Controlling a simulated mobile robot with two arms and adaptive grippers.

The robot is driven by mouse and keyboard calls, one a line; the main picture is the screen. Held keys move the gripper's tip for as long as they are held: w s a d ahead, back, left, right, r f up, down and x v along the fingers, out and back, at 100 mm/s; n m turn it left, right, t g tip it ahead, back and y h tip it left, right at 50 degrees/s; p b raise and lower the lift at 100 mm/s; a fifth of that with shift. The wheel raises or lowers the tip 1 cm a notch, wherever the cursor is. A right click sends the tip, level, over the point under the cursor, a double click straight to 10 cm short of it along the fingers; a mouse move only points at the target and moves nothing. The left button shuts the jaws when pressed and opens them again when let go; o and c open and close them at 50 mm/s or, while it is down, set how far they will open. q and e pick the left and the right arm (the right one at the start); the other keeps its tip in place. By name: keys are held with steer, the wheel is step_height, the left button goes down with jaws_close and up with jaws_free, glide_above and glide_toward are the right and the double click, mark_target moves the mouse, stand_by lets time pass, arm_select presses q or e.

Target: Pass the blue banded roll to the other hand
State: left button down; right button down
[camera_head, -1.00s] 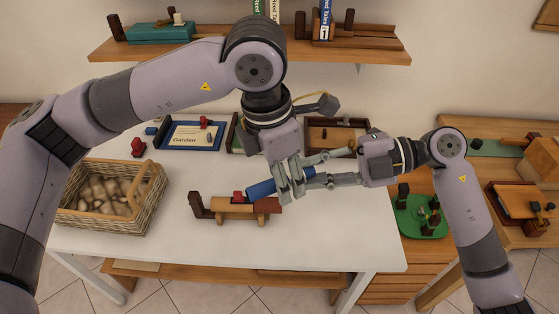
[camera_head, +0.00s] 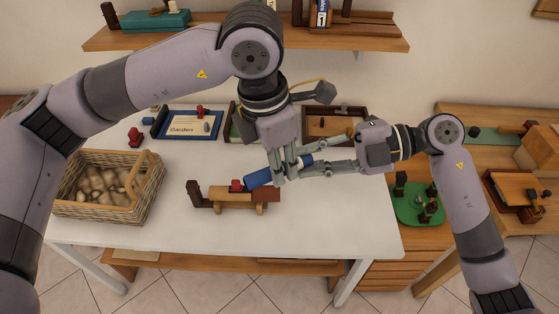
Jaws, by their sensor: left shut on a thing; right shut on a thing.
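The blue banded roll (camera_head: 259,178) is held above the white table, tilted with its right end higher. My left gripper (camera_head: 276,172) comes down from above and is shut around the roll near its middle. My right gripper (camera_head: 297,170) reaches in from the right and is shut on the roll's right part. The fingers of both grippers hide much of the roll, and the two grippers are very close together.
A wooden stand (camera_head: 225,196) with a red block is just below the roll's left end. A wicker basket (camera_head: 150,190) of pale lumps stands at the left. A blue-framed Garden board (camera_head: 188,127) lies behind. The front of the table (camera_head: 240,232) is clear.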

steer(key=c, duration=1.4)
jaws_free()
steer(key=shift+o, duration=0.2)
